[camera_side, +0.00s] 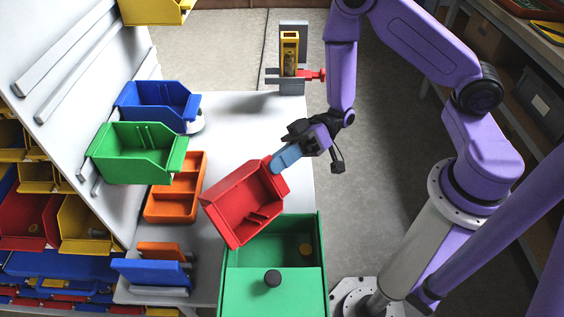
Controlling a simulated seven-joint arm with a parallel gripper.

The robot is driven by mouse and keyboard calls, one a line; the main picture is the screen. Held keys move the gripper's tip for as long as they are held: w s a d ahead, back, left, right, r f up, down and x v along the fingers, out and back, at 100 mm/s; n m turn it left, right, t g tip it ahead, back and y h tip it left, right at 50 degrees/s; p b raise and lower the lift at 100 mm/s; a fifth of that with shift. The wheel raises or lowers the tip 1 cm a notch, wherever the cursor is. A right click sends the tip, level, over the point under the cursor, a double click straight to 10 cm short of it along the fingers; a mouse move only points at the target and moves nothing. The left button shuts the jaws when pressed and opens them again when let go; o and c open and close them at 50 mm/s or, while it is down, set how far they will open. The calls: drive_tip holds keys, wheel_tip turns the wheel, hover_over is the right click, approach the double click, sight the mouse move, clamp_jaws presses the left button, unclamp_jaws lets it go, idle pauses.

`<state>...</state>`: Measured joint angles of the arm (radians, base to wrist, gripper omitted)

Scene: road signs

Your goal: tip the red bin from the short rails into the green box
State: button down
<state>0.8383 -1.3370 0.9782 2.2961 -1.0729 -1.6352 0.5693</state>
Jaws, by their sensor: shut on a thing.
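The red bin (242,205) is in the air, tilted, with its open side towards the camera and its lower edge over the back left of the green box. My gripper (281,162) is shut on its upper right edge. No loose things can be made out in the bin. The short rails (84,180) on the white panel are mostly hidden behind the hanging bins.
A green bin (135,155) and a blue bin (157,104) hang on the panel at left. An orange tray (175,208) lies left of the red bin. A grey stand with a yellow level (290,53) and a red clamp is at the back. White table is clear behind the red bin.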

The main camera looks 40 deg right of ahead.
sight(271, 186)
drive_tip(key=m, duration=0.2)
drive_tip(key=f+m, duration=0.1)
drive_tip(key=m, duration=0.1)
drive_tip(key=shift+w, duration=0.1)
drive_tip(key=f+m, duration=0.1)
drive_tip(key=m, duration=0.1)
drive_tip(key=s+f+m, duration=0.1)
drive_tip(key=m, duration=0.2)
drive_tip(key=shift+s+f, duration=0.15)
drive_tip(key=shift+s, duration=0.05)
drive_tip(key=shift+d+f+m, duration=0.1)
drive_tip(key=shift+f+m, duration=0.05)
drive_tip(key=shift+m, duration=0.45)
drive_tip(key=w+d+r+m+t+h, duration=0.1)
drive_tip(key=w+d+m+t, duration=0.1)
drive_tip(key=d, duration=0.5)
drive_tip(key=w+d+r+m+t+h, duration=0.1)
drive_tip(key=w+d+r+m+t, duration=0.1)
drive_tip(key=w+d+t, duration=0.3)
drive_tip(key=w+d+r+m+t+h, duration=0.1)
drive_tip(key=w+d+m+t, duration=0.2)
drive_tip(key=d, duration=0.6)
drive_tip(key=shift+w+d+r+t, duration=0.25)
drive_tip(key=shift+w+d+t, duration=0.05)
drive_tip(key=shift+w, duration=0.95)
